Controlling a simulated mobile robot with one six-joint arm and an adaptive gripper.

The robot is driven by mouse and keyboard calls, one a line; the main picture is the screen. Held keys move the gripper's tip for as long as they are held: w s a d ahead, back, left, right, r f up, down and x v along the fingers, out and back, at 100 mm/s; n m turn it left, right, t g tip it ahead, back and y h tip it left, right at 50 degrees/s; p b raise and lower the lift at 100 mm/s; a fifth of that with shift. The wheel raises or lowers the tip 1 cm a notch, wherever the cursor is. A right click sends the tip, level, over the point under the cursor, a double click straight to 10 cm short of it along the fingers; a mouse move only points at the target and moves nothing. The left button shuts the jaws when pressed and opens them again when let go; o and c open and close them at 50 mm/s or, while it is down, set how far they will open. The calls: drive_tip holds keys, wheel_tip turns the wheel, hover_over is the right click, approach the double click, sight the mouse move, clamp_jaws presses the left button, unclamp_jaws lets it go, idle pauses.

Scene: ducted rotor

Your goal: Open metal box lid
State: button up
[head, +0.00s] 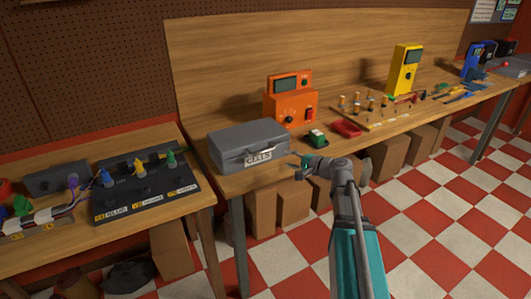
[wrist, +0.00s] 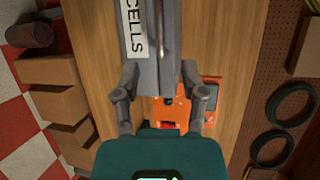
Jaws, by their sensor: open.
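The grey metal box (head: 235,146) stands on the wooden workbench with its lid shut. A white label (head: 258,158) reading CELLS and a handle are on its front. My gripper (head: 300,160) is at the box's right front, near the label and at about the height of its front face. In the wrist view, the box (wrist: 150,72) fills the upper middle, with its label (wrist: 135,28) and a thin handle bar (wrist: 165,28). My gripper (wrist: 158,82) is open, with a finger on either side of the box's lower end in the picture. I cannot tell whether either finger touches it.
An orange meter (head: 290,100) stands behind and right of the box. A small green item (head: 317,138) and a red tray (head: 346,129) lie to the right. A yellow meter (head: 404,70) stands farther along. A lower table with a black panel (head: 150,190) is left.

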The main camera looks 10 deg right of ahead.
sight(265, 152)
drive_tip(key=b+x, duration=0.2)
drive_tip(key=x, duration=1)
drive_tip(key=shift+w+a, duration=0.15)
drive_tip(key=shift+w, duration=0.05)
clamp_jaws()
